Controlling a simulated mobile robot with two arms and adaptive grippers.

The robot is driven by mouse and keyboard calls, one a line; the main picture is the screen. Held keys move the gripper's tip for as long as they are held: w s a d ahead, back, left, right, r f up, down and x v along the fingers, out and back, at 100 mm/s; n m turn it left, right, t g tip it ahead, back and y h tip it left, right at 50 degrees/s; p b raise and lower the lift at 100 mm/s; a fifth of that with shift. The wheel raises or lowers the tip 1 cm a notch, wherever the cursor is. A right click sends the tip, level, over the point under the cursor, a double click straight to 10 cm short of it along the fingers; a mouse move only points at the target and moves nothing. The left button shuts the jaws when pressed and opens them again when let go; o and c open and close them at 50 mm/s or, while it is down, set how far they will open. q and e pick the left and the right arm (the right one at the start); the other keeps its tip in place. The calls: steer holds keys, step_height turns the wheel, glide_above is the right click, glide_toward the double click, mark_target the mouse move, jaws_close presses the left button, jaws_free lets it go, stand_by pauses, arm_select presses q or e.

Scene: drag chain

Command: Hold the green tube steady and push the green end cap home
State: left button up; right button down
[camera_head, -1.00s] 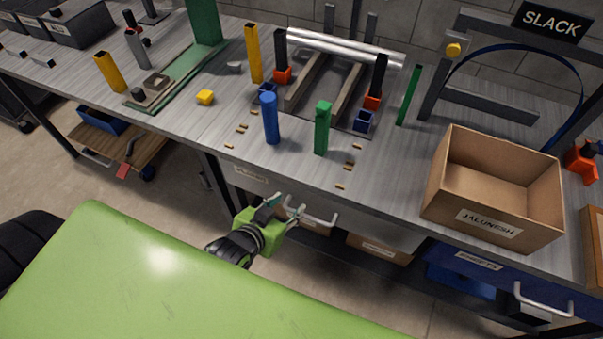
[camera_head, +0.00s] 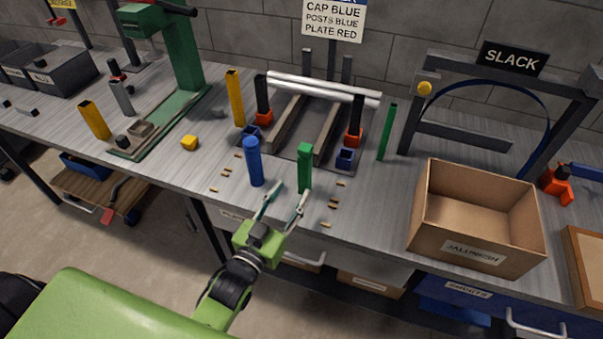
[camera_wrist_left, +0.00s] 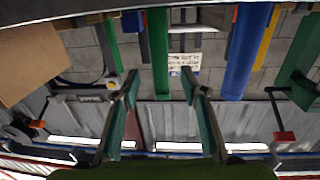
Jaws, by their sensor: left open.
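The green tube (camera_head: 304,178) stands upright near the front of the bench; it also shows in the left wrist view (camera_wrist_left: 158,50), between my fingers and just beyond their tips. A slightly wider green piece, which looks like the green end cap (camera_head: 305,152), sits on its top; I cannot tell how far down it is seated. My left gripper (camera_head: 285,191) is open and empty at the bench's front edge, its fingers pointing at the tube, apart from it. The right gripper is not in view.
A blue tube (camera_head: 254,163) stands close to the left of the green one. A thin green post (camera_head: 387,131) stands behind to the right. Small brass pieces (camera_head: 333,208) lie around the tubes. A cardboard box (camera_head: 477,235) stands at the right.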

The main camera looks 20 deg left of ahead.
mark_target(302, 175)
arm_select(q)
steer(key=w, duration=0.6)
steer(key=w+d, duration=0.1)
steer(key=w, duration=0.1)
steer(key=shift+w+p, duration=0.4)
jaws_close()
stand_by(0.6)
